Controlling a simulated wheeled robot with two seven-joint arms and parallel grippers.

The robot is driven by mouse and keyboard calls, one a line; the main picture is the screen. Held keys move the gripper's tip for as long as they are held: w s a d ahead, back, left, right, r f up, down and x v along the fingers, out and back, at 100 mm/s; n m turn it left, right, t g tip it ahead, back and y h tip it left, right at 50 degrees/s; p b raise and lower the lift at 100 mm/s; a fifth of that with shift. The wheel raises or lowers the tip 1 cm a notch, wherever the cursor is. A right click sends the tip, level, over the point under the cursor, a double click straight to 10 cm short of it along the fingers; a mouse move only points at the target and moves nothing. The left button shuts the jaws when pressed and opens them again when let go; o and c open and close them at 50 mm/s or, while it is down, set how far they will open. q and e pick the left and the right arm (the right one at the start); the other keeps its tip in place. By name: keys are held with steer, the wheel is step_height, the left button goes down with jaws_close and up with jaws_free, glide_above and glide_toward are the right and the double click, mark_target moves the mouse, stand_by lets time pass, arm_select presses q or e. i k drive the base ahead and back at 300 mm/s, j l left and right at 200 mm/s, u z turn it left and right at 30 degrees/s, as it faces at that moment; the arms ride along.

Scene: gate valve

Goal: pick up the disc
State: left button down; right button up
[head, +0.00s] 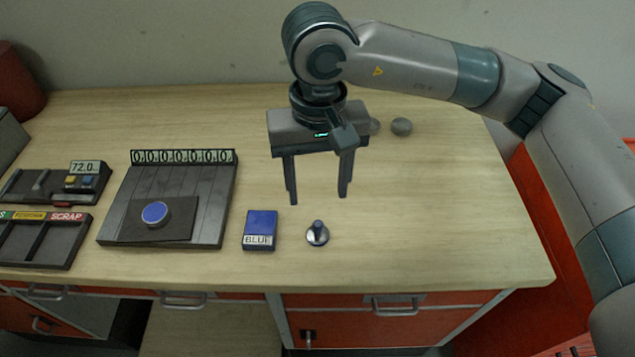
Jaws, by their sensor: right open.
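My right gripper (318,197) is open and empty, pointing down above the middle of the table. A small round grey disc with an upright dark knob (317,235) sits on the table in front of it, a little below the fingertips in the picture and apart from them. Two flat grey round pieces lie behind the gripper; one (401,127) is clear to see and the other (375,126) is partly hidden by the gripper. I cannot tell which of these round pieces is the disc meant. My left gripper is not in view.
A blue block marked BLUE (260,229) stands just left of the knobbed disc. The table's right side is clear.

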mark_target(156, 216)
steer(key=u, duration=1.15)
steer(key=k+j, duration=0.1)
